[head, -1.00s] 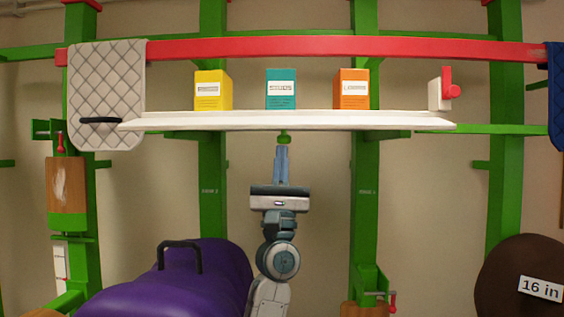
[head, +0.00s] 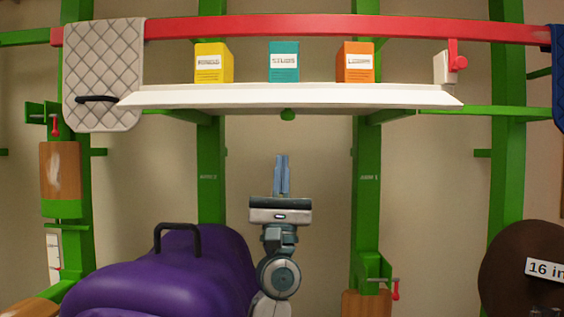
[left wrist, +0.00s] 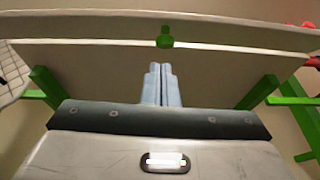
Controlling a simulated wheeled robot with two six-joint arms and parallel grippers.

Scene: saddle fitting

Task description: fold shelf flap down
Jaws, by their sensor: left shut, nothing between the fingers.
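The white shelf flap (head: 290,97) runs along the shelf's front edge in the head view. It sticks out toward me rather than hanging straight down; I cannot tell its exact slope. A green knob (head: 288,114) shows just below the flap's middle, and also in the left wrist view (left wrist: 165,38). My left gripper (head: 282,157) points up below the knob, shut and empty, with a clear gap between its fingertips and the knob. It also shows in the left wrist view (left wrist: 161,68), in front of the shelf's underside. My right gripper is out of view.
A yellow box (head: 213,64), a teal box (head: 284,62) and an orange box (head: 355,63) stand on the shelf. A quilted grey pad (head: 104,75) hangs at its left end. A purple saddle-like body (head: 170,275) with a black handle lies at lower left. Green posts stand behind.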

